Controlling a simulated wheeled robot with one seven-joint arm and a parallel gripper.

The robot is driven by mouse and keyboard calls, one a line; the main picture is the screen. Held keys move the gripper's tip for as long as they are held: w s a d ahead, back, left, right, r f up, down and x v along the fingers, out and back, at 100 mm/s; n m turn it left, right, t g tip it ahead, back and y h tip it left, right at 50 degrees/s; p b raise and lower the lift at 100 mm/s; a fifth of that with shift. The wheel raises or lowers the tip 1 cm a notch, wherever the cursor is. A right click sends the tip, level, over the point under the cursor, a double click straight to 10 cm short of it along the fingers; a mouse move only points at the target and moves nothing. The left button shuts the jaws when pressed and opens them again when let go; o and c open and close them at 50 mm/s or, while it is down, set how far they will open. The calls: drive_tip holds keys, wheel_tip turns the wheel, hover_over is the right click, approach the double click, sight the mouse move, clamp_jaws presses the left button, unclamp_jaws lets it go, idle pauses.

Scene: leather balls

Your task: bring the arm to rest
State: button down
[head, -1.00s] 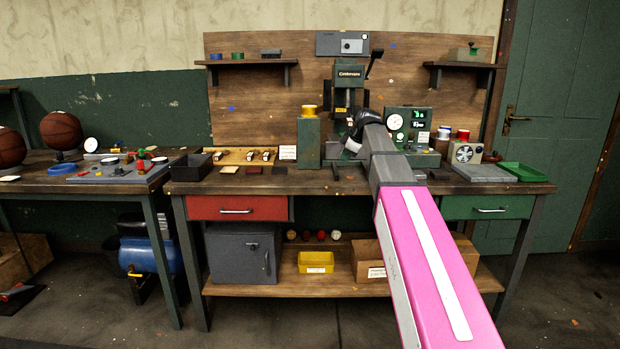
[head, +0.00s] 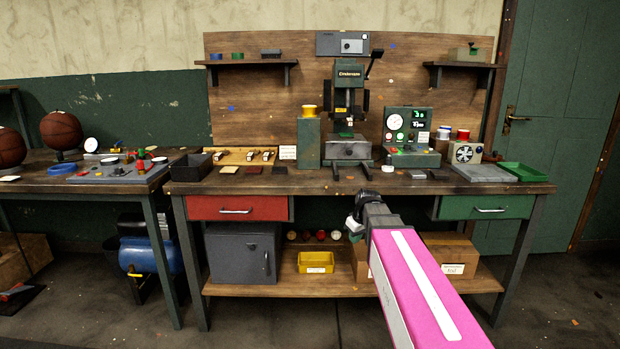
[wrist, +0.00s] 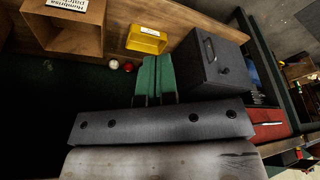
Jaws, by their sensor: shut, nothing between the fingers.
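My gripper (head: 356,228) is at the end of my pink arm, in front of the workbench and below the height of its top. In the head view it is seen from behind and its fingertips are partly hidden. In the wrist view its two green fingers (wrist: 153,76) lie side by side, shut with nothing between them. They point toward the lower shelf and look apart from everything around.
The workbench (head: 330,187) stands ahead, with a press (head: 348,110) and a gauge box (head: 408,130) on top. Its lower shelf holds a grey cabinet (head: 242,252), a yellow bin (head: 316,262) and cardboard boxes (head: 450,256). Open floor (head: 270,325) lies in front.

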drive_tip(key=s+d+f+m+g+h, duration=0.1)
drive_tip(key=s+f+m, duration=0.5)
drive_tip(key=s+f, duration=0.9)
drive_tip(key=s+d+g, duration=0.1)
drive_tip(key=s, duration=0.2)
drive_tip(key=shift+d+m+g+h, duration=0.3)
drive_tip(key=shift+m+h, duration=0.1)
